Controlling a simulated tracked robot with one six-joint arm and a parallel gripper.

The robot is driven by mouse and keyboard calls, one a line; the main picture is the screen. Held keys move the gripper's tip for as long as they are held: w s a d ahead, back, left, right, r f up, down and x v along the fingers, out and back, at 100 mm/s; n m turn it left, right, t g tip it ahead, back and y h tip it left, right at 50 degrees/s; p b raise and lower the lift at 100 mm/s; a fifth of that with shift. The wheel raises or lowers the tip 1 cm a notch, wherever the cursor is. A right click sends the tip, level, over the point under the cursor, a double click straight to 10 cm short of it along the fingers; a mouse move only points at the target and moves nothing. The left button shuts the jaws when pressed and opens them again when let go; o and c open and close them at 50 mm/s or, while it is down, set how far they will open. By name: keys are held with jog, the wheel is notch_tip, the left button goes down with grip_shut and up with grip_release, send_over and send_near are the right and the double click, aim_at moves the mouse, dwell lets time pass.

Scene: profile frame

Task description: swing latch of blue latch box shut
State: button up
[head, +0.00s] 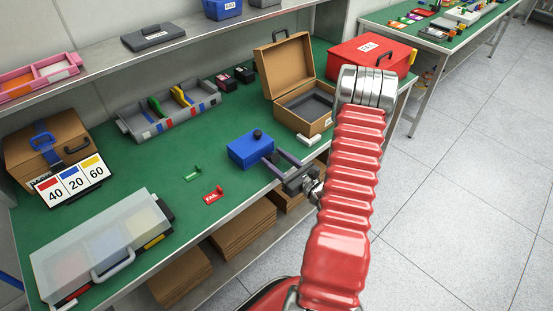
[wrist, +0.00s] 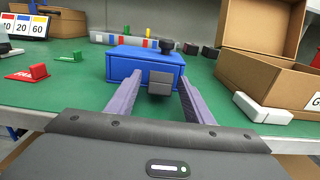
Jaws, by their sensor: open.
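The blue latch box (head: 247,151) sits near the front edge of the green bench, with a black knob (head: 257,134) on top. In the wrist view the box (wrist: 125,67) is straight ahead, its knob (wrist: 166,47) at the upper right. A dark grey block (wrist: 160,83), seemingly the latch, shows at its front face; how far it is swung I cannot tell. My gripper (head: 277,160) is open at the box's front. In the wrist view its two fingers (wrist: 160,92) stand either side of the block, with gaps; contact is unclear.
An open brown case (head: 289,72) stands behind right, with a white block (wrist: 262,108) near its front. A red FAIL tag (head: 213,195) and a green tag (head: 194,172) lie left. A grey divided tray (head: 168,124) is behind. Bench left of the box is mostly clear.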

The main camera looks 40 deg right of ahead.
jog(key=c, duration=1)
jog(key=shift+c, duration=0.2)
jog(key=shift+w+r, duration=0.15)
jog(key=shift+r, duration=0.05)
jog(key=shift+w+r+g, duration=0.15)
jog(key=shift+r+g, duration=0.15)
jog(key=shift+g, duration=0.7)
jog(key=shift+w+r+g, duration=0.15)
jog(key=shift+r+g, duration=0.05)
jog(key=shift+g, duration=0.45)
jog(key=shift+w+r+g, duration=0.15)
jog(key=shift+r+g, duration=0.05)
jog(key=shift+g, duration=0.45)
jog(key=o, duration=1)
